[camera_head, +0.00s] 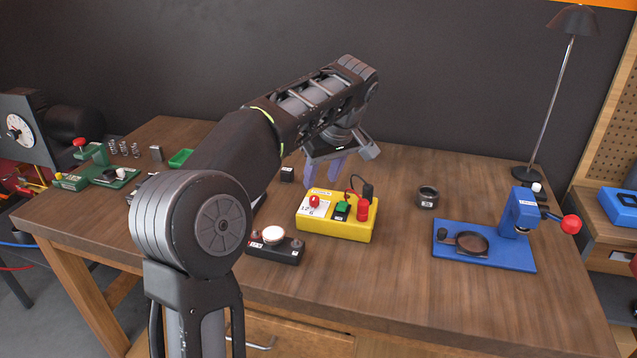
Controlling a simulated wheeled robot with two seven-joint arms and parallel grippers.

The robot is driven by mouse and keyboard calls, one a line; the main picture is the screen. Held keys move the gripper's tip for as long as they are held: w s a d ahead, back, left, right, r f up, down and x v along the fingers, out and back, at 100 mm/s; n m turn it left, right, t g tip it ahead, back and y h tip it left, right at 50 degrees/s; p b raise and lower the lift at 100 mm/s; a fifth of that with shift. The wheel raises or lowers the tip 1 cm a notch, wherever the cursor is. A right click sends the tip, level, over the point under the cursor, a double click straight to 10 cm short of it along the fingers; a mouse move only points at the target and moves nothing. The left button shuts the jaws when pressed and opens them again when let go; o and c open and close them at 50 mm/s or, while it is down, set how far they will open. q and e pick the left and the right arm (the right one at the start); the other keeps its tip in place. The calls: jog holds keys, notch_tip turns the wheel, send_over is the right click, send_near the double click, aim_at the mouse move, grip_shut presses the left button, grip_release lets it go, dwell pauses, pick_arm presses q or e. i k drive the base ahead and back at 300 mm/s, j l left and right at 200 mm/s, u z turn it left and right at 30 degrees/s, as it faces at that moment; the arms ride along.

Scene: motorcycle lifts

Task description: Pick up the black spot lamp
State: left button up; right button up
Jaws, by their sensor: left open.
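A tall lamp with a black shade (573,20) and thin pole stands at the back right of the table. I cannot tell for sure which of these is the black spot lamp. My left gripper (325,172) is open and empty, fingers pointing down, above the table behind the yellow box. It is apart from both lamps. My right gripper is not in view.
A yellow box (336,216) with red and green parts stands mid-table. A blue press (485,247) stands at right, a green fixture (97,172) at left. The front right tabletop is clear.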

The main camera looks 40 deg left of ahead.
aim_at(271, 244)
jog(key=k, duration=1)
